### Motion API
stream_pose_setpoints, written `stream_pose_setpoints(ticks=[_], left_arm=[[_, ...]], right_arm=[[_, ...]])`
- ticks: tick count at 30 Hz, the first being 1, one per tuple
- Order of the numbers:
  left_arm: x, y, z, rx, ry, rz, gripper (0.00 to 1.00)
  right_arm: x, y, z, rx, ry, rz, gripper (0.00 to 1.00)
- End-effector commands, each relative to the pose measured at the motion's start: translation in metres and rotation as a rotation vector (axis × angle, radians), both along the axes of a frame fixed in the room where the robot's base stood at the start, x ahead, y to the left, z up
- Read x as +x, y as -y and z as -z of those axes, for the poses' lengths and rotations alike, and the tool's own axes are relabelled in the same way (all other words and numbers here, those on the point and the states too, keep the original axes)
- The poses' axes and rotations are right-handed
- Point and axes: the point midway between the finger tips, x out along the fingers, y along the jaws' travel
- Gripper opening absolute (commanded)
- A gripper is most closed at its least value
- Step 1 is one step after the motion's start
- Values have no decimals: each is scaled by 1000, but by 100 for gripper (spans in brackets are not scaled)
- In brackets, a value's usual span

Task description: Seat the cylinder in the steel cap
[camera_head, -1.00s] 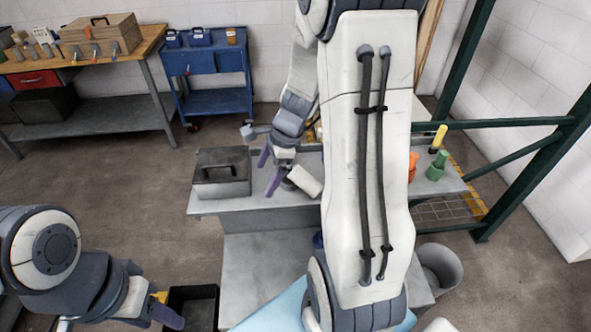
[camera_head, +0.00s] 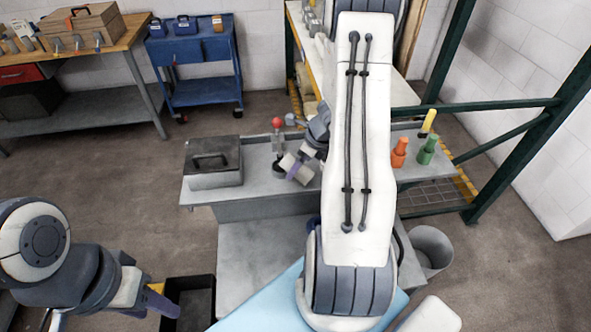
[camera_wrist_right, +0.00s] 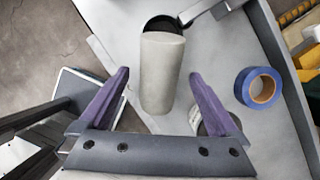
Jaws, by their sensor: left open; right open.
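A pale grey cylinder (camera_wrist_right: 162,85) stands between the purple fingers of my right gripper (camera_wrist_right: 159,76) in the right wrist view. The fingers are open, with a gap on each side of it. Just beyond its top is a dark round opening (camera_wrist_right: 160,22), perhaps the steel cap; the cylinder overlaps it in view, and I cannot tell if they touch. In the head view my right gripper (camera_head: 298,167) is over the bench, near a dark round fitting (camera_head: 279,168), partly hidden by my arm. My left gripper (camera_head: 160,302) is open and empty at lower left.
A blue tape roll (camera_wrist_right: 258,88) lies right of the cylinder. A black bin (camera_head: 190,300) stands beside my left gripper.

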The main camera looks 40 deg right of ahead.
Motion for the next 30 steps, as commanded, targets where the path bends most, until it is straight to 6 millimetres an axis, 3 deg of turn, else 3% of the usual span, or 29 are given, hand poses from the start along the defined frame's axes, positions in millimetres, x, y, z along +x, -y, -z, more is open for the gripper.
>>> stream_pose_setpoints(ticks=[1,6,14,21,22,30], left_arm=[[0,0,2,0,0,0,50],[0,0,5,0,0,-1,50],[0,0,5,0,0,-1,50],[0,0,5,0,0,-1,50],[0,0,5,0,0,-1,50],[0,0,5,0,0,-1,50]], right_arm=[[1,-2,11,3,-3,-2,97],[8,-4,26,-1,-1,-2,97],[9,-4,27,-1,-1,-2,97],[9,-4,27,-1,0,-2,5],[9,-4,27,-1,0,-2,0],[10,-4,26,-1,2,-1,0]])
